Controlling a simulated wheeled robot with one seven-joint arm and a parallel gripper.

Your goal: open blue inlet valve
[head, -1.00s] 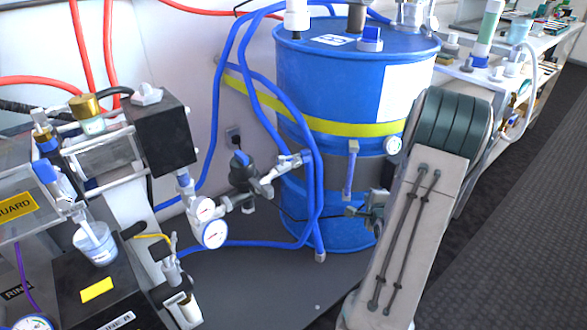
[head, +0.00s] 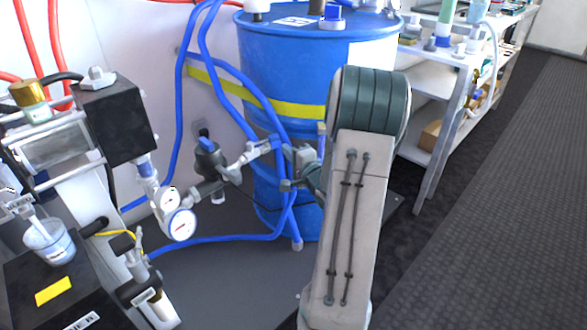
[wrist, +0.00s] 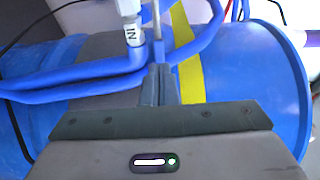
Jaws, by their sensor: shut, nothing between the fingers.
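The inlet valve (head: 258,148) is a grey-white fitting on the pipe in front of the blue drum, where blue hoses cross. In the wrist view a white fitting labelled "IN" (wrist: 132,30) is at top centre, left of my fingertips. A narrow blue piece (wrist: 158,48), possibly the valve's handle, stands just beyond the fingertips. My gripper (head: 287,170) is shut and empty beside the valve, on its right. In the wrist view my gripper (wrist: 160,72) points at the hoses and drum. I cannot tell whether it touches the blue piece.
The blue drum (head: 300,60) with a yellow band stands behind. Blue hoses (head: 225,90) run close around the valve. Pressure gauges (head: 179,224) and a black unit (head: 118,125) are left. A shelf bench (head: 440,75) stands right, with open floor (head: 480,210) beyond.

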